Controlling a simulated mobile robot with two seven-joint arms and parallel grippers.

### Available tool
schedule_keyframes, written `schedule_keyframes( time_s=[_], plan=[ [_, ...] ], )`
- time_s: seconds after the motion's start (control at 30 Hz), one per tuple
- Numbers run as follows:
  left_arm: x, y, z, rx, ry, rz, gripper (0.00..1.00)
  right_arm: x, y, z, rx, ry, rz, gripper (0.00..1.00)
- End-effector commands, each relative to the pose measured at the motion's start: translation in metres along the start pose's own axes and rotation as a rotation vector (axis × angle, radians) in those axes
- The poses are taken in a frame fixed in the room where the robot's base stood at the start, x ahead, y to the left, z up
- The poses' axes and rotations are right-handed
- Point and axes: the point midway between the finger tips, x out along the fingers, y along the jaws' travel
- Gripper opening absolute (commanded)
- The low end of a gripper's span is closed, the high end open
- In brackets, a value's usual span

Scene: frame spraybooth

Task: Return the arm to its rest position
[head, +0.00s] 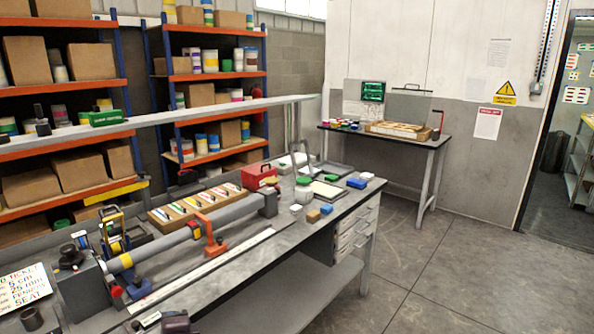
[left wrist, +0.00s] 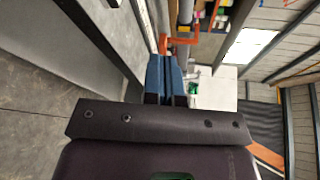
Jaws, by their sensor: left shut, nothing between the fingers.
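My left gripper (left wrist: 166,64) shows in the left wrist view as two blue fingers lying together, with nothing seen between them. The dark wrist housing (left wrist: 155,122) fills the lower middle of that view. I cannot make out my left gripper in the head view. My right gripper is in neither view. The task names no other object.
A long workbench (head: 255,262) holds a grey tube (head: 185,237) with orange supports, a wooden tray (head: 190,213) and a red box (head: 258,176). Stocked racks (head: 213,77) stand behind. A second table (head: 385,136) is by the wall. Floor at right (head: 450,270) is clear.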

Motion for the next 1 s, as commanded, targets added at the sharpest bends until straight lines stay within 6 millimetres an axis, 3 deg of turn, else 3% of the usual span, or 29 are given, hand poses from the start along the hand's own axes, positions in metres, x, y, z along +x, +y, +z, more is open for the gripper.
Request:
schedule_keyframes(
  time_s=[0.27, 0.5, 0.63, 0.8, 1.0],
  plan=[
    [-0.040, 0.036, -0.007, -0.806, 0.273, 0.121, 0.00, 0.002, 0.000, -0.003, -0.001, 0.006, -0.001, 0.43],
    [-0.104, 0.091, 0.013, -1.398, 0.384, 0.354, 0.00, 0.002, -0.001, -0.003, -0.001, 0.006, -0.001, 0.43],
    [-0.143, 0.129, 0.034, -1.520, 0.366, 0.463, 0.00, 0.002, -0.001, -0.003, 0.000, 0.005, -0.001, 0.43],
    [-0.182, 0.178, 0.061, -1.504, 0.285, 0.550, 0.00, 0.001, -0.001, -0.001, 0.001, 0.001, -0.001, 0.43],
    [-0.203, 0.208, 0.077, -1.481, 0.225, 0.591, 0.00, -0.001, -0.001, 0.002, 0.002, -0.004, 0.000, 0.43]
  ],
)
